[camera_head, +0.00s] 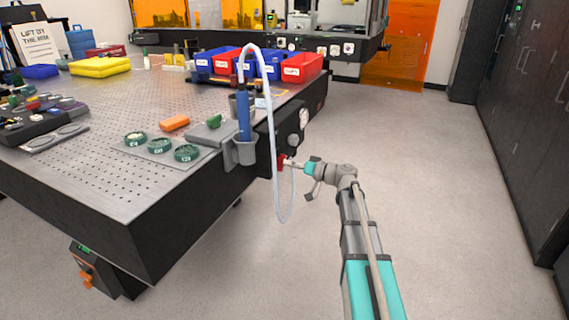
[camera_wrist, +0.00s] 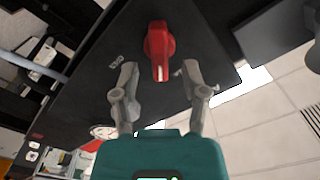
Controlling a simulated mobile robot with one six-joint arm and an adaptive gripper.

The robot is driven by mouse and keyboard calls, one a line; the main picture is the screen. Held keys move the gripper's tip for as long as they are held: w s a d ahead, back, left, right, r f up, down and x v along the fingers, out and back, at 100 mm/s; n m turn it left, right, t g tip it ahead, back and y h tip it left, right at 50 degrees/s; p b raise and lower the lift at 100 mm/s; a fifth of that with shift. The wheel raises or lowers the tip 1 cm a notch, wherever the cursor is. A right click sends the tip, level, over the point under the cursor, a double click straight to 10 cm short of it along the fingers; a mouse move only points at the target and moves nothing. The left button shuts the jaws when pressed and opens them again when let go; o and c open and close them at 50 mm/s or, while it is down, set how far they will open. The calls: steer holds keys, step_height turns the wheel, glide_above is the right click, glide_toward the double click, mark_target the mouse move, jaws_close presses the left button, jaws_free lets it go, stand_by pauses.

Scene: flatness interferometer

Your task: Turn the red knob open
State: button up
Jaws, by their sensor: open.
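The red knob (camera_wrist: 158,44) is on a black panel (camera_wrist: 95,80) and shows between and ahead of my fingertips in the wrist view. In the head view the red knob (camera_head: 282,162) shows small on the table's side face, partly covered by my gripper. My gripper (camera_wrist: 158,75) is open, with one finger to each side of the knob's narrow handle and visible gaps between. In the head view my gripper (camera_head: 294,164) points left at the knob. Whether a fingertip touches the knob or panel cannot be told.
A clear looped hose (camera_head: 276,120) hangs just left of my gripper, beside a blue tool (camera_head: 243,112) in a grey holder (camera_head: 240,152). A round gauge (camera_head: 303,118) sits above the knob. Red and blue bins (camera_head: 300,68) stand on the perforated table (camera_head: 100,180). The floor (camera_head: 460,200) at right is clear.

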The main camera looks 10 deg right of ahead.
mark_target(280, 163)
steer(key=shift+x, duration=1.25)
steer(key=shift+c, duration=0.3)
jaws_close()
